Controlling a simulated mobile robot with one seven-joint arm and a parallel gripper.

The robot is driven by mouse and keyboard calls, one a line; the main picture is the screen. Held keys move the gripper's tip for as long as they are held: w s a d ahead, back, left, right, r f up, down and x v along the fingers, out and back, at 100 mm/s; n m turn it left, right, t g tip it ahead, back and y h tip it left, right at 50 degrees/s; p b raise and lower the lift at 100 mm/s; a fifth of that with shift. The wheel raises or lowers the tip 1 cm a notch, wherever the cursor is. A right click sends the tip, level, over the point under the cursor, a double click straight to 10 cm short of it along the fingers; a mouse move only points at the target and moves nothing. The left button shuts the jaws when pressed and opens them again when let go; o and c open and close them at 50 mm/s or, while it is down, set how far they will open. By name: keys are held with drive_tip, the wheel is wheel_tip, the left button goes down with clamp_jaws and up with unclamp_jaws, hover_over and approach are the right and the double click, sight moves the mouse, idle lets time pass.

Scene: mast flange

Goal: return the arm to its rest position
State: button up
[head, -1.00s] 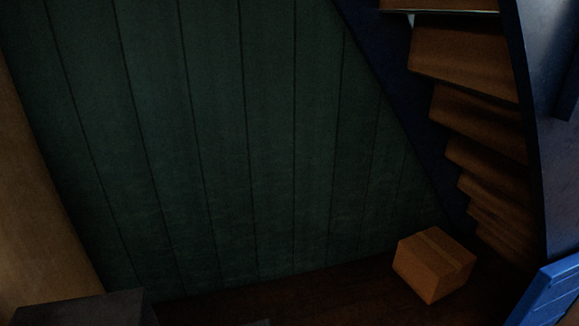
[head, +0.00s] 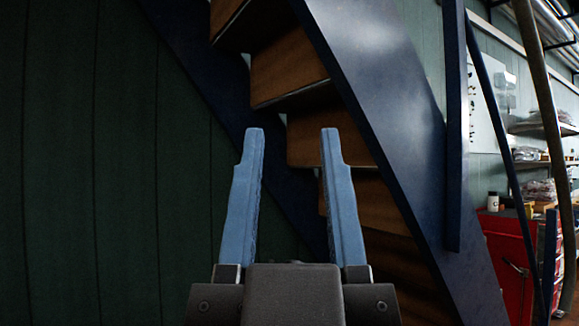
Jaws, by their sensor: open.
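My gripper (head: 291,140) is in the lower middle of the head view, with its two blue fingers pointing up. The fingers are spread apart and nothing is between them. Its dark grey body (head: 295,295) shows at the bottom edge. The staircase shows behind the fingers. The rest of my arm is out of view.
A staircase with brown wooden steps (head: 290,75) and a dark blue side beam (head: 385,90) rises behind my gripper. A dark green panelled wall (head: 90,160) fills the left. At the right are a red cabinet (head: 508,270), loaded shelves (head: 545,128) and a slanting pole (head: 545,110).

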wheel_tip(320, 180, up, 15)
drive_tip(key=p, duration=1.5)
drive_tip(key=shift+w+a, duration=0.1)
